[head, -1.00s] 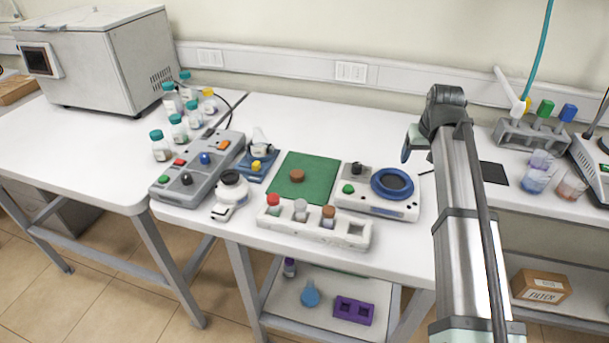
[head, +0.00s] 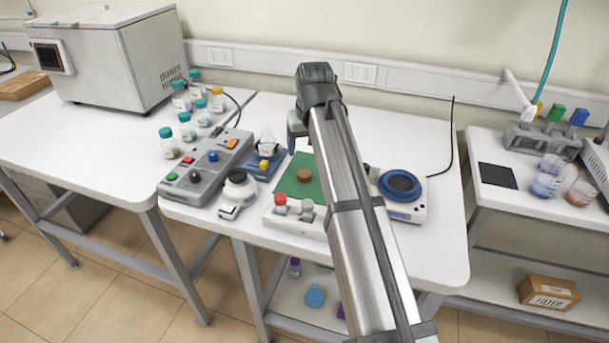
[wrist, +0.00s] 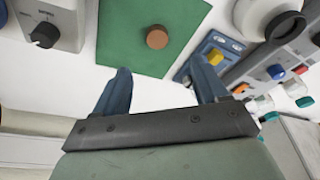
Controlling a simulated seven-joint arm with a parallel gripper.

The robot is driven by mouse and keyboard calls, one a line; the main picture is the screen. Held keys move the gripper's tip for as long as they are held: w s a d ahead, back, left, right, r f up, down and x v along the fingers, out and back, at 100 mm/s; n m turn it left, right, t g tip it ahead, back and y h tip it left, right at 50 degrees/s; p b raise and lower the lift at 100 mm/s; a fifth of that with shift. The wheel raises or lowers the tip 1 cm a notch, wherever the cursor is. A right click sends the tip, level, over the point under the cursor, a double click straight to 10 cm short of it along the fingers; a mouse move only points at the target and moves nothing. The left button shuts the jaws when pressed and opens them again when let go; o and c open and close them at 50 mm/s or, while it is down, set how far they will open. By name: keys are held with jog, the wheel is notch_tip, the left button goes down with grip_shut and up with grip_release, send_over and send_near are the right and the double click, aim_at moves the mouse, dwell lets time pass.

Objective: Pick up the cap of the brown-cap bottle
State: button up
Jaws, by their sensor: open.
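A round brown cap-like piece (head: 304,175) lies on the green mat (head: 310,190). In the wrist view the same brown piece (wrist: 157,38) lies on the green mat (wrist: 112,42), beyond the fingertips. My gripper (wrist: 160,72) is open and empty, its two blue fingers apart. In the head view my gripper (head: 296,130) is above the table near the mat's far edge, apart from the brown piece. The white rack (head: 285,225) holds a red-capped bottle (head: 280,203) and a grey-topped one (head: 307,208). My arm hides the rack's right part, where any brown-capped bottle now cannot be seen.
A grey button box (head: 207,168) and a blue stand (head: 262,165) are left of the mat. A device with a blue ring (head: 399,186) is right of it. Several teal-capped bottles (head: 168,143) stand farther left.

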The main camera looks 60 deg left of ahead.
send_over(305, 173)
jog(key=d, duration=0.2)
jog(key=f, duration=0.4)
jog(key=s+f, duration=0.1)
jog(key=f, duration=0.1)
jog(key=shift+f, duration=0.25)
jog(key=shift+w+x, duration=0.15)
jog(key=shift+x, duration=1.2)
jog(key=shift+w+x, duration=0.1)
jog(key=shift+x, duration=1.25)
jog(key=shift+a, duration=0.1)
jog(key=shift+r, duration=0.1)
jog(key=c, duration=1.1)
